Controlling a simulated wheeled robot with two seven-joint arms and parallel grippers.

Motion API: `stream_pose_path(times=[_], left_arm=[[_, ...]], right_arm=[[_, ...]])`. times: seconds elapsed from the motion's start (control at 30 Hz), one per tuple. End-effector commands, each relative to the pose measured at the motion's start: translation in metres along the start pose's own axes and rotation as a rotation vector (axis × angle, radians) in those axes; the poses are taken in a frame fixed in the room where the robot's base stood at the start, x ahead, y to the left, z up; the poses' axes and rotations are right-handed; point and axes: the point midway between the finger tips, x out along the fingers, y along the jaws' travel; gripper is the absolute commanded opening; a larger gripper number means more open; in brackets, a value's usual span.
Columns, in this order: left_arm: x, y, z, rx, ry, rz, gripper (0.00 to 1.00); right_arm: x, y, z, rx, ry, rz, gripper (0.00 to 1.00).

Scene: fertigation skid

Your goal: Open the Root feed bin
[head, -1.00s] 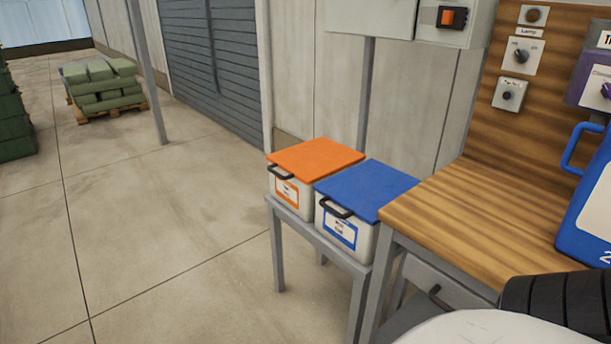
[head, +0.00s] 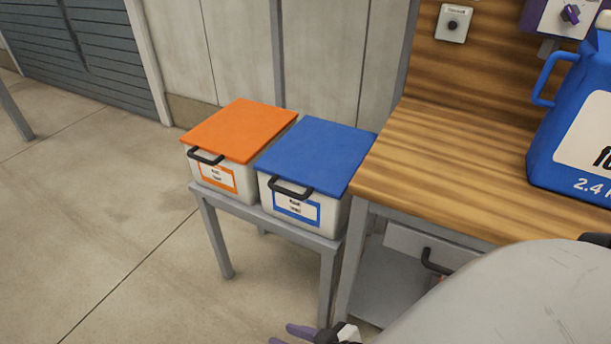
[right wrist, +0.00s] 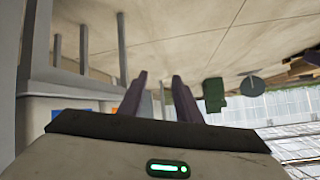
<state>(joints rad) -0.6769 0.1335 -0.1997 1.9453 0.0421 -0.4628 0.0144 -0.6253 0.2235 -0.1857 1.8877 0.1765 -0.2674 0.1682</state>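Two white bins with flat lids stand side by side on a small grey stand. The left one has an orange lid (head: 238,130), the right one a blue lid (head: 318,155). Both lids lie shut, with a black handle at each front. Each bin has a front label, orange-framed (head: 218,177) and blue-framed (head: 297,207); the lettering is too small to read surely. My right gripper (head: 290,334) shows at the bottom edge, in front of and below the bins, touching neither. In the right wrist view its purple fingers (right wrist: 158,80) are apart with nothing between them. My left gripper is out of view.
A wooden bench (head: 450,165) stands right of the bins, with a blue jug (head: 565,140) on it and a drawer (head: 415,245) below. The grey stand (head: 265,222) has open floor (head: 100,240) to its left. My arm covers the lower right.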

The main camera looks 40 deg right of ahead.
Motion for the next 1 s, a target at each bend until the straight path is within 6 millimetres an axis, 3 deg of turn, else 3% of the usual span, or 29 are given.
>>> stream_pose_path(times=[0.03, 0.17, 0.3, 0.4, 0.6, 1.0], left_arm=[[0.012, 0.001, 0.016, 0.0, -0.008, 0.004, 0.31], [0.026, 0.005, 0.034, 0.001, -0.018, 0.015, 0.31], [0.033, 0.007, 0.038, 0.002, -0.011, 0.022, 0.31], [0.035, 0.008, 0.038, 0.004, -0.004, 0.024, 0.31], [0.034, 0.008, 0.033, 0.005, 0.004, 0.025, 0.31], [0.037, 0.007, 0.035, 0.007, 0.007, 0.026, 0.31]], right_arm=[[0.017, 0.02, -0.014, 0.072, 0.091, -0.02, 0.31], [0.03, 0.069, -0.083, 0.335, 0.362, -0.103, 0.31], [0.018, 0.121, -0.152, 0.567, 0.615, -0.211, 0.31], [0.004, 0.146, -0.185, 0.67, 0.735, -0.274, 0.31], [-0.002, 0.162, -0.215, 0.735, 0.814, -0.322, 0.31], [0.045, 0.161, -0.268, 0.732, 0.812, -0.32, 0.31]])
